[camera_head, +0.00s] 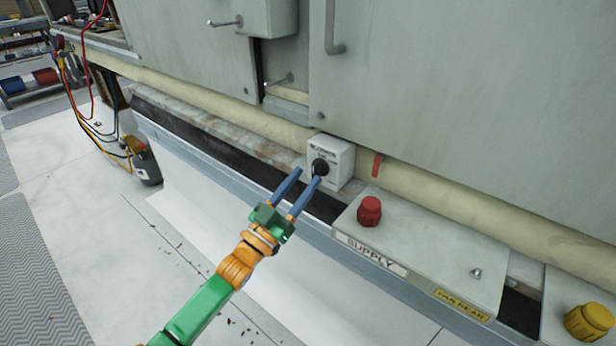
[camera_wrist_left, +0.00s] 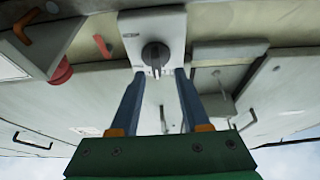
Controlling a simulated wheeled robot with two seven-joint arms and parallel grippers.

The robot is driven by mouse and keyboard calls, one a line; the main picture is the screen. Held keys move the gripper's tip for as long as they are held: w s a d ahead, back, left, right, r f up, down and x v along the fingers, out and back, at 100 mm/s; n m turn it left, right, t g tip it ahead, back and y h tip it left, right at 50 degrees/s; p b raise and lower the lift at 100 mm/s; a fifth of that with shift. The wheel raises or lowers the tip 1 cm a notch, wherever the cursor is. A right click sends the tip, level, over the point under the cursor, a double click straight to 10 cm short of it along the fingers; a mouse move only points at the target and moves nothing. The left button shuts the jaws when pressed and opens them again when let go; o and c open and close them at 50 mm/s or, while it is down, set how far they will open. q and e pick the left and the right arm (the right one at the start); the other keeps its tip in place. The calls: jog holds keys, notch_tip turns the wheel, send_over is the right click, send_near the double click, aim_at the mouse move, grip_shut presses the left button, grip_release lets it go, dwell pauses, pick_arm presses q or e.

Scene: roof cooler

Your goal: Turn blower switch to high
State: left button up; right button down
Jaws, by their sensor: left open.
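The blower switch is a white box (camera_head: 332,158) with a round black knob (camera_head: 320,167) on its face, mounted at the edge of the ledge below the grey cabinet. In the left wrist view the knob (camera_wrist_left: 156,54) sits centred above and between my two blue fingers, with a pale pointer mark facing the gripper. My left gripper (camera_head: 307,175) is open, its fingers apart and pointing at the switch. One fingertip appears close to the knob in the head view; I cannot tell if it touches. The box's lettering is too small to read. My right gripper is not in view.
A red knob (camera_head: 369,211) stands on the panel marked SUPPLY (camera_head: 420,245), right of the switch. A small red lever (camera_head: 377,165) is beside the switch box. A yellow knob (camera_head: 589,322) is at the lower right.

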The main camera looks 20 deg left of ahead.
aim_at(317, 170)
pick_arm(q)
jog(key=shift+d+x, duration=0.25)
jog(key=shift+x, duration=0.85)
jog(key=shift+s, duration=0.1)
jog(key=shift+c, duration=0.2)
grip_shut()
